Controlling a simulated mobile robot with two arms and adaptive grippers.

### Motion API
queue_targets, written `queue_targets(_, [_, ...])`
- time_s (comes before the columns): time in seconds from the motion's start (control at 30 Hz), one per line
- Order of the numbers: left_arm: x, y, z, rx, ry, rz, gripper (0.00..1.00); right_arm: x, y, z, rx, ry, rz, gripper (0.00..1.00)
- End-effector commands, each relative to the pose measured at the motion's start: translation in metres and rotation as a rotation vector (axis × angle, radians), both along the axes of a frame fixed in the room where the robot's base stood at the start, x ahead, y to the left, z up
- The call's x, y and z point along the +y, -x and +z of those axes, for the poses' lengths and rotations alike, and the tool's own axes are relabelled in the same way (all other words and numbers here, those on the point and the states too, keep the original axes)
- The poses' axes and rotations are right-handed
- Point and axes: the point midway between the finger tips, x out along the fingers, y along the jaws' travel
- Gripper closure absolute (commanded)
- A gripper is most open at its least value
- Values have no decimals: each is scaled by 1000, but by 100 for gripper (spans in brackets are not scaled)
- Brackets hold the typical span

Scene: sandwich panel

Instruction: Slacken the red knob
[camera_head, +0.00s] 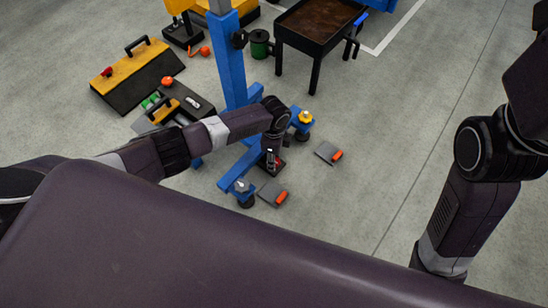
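My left arm reaches in from the left and bends down beside the foot of the blue stand (231,70). Its gripper (270,165) is small and dark, low between the stand's blue legs; its fingers are too small to read. A bit of dark red shows around the gripper, but I cannot tell whether it is a knob or whether they touch. A small red piece (107,72) sits on the yellow and black case (138,75) at the upper left. My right arm hangs at the right; its gripper is not visible.
Two grey plates with orange handles (337,155) (281,198) lie nearby. A dark tool tray (186,101) and a dark table (318,22) stand behind. Floor at right is clear.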

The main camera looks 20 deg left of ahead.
Motion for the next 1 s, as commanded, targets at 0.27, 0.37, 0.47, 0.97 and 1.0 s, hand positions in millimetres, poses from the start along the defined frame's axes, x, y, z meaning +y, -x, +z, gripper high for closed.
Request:
queue_targets(0.27, [0,1,0,3,-1,1,49,0,0,0,0,0,0,60])
queue_targets(0.37, [0,1,0,2,-1,0,49,0,0,0,0,0,0,60])
queue_targets(0.47, [0,0,0,1,-1,0,49,0,0,0,0,0,0,60])
queue_targets(0.97, [1,-1,37,-1,0,-1,49,0,0,0,-1,0,0,60])
queue_targets(1.0, [0,-1,43,-1,1,-2,49,0,0,0,-1,0,0,60])
